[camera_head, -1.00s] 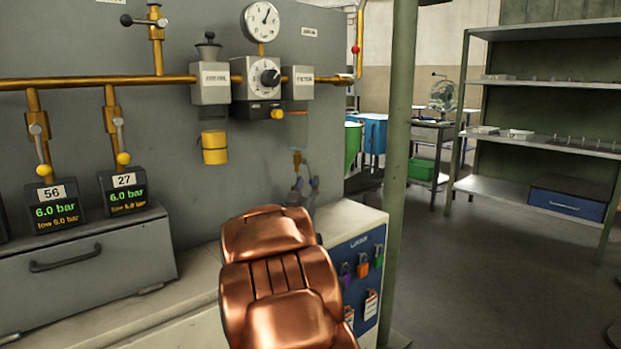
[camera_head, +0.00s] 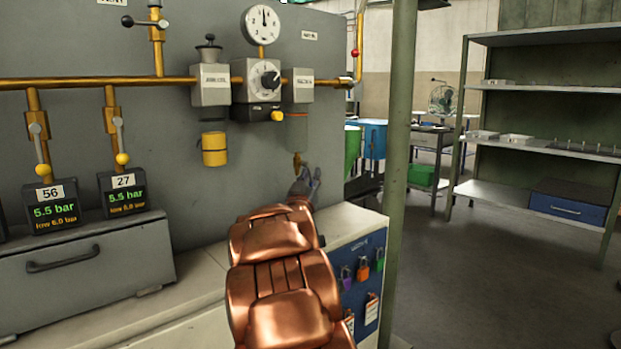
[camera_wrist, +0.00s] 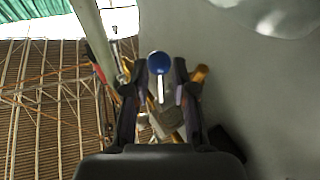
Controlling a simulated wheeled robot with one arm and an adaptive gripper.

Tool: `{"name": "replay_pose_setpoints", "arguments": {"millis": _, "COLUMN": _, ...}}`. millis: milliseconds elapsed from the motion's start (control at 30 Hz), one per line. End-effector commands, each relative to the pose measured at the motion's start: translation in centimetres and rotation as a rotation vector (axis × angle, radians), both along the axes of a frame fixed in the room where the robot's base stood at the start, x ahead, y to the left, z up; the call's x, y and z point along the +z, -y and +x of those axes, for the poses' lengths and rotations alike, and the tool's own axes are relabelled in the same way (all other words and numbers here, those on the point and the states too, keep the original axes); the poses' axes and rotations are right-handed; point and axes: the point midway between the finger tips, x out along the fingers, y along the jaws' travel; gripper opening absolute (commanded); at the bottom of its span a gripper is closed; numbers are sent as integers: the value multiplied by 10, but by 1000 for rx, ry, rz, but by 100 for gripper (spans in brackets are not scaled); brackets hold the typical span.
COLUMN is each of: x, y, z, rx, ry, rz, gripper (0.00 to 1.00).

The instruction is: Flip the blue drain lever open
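The blue drain lever (camera_wrist: 159,63) shows its round blue knob and pale stem in the wrist view. The knob stands between the two spread fingers of my gripper (camera_wrist: 160,66), with a small gap at each side. In the head view my gripper (camera_head: 305,183) is just under the brass drain fitting (camera_head: 297,160) below the filter block (camera_head: 299,85). The blue knob cannot be made out there, so the lever's angle is unclear. My copper arm hides part of the counter below.
The wall panel (camera_head: 200,150) stands close behind my gripper. A yellow cup (camera_head: 214,148) hangs left of it, and a brass pipe (camera_head: 150,82) runs above. A padlock board (camera_head: 362,265) and a green post (camera_head: 400,150) are at the right.

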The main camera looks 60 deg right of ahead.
Motion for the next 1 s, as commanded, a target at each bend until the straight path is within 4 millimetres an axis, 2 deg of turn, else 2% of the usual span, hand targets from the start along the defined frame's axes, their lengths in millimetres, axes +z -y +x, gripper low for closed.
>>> {"name": "replay_pose_setpoints", "arguments": {"millis": 33, "x": 0, "y": 0, "z": 0, "rx": 0, "ry": 0, "rz": 0, "gripper": 18}}
{"name": "replay_pose_setpoints", "arguments": {"millis": 200, "x": 0, "y": 0, "z": 0, "rx": 0, "ry": 0, "rz": 0, "gripper": 0}}
{"name": "replay_pose_setpoints", "arguments": {"millis": 633, "x": 3, "y": -1, "z": 0, "rx": 0, "ry": 6, "rz": 18, "gripper": 0}}
{"name": "replay_pose_setpoints", "arguments": {"millis": 1000, "x": 6, "y": -7, "z": 2, "rx": 1, "ry": 52, "rz": 182, "gripper": 0}}
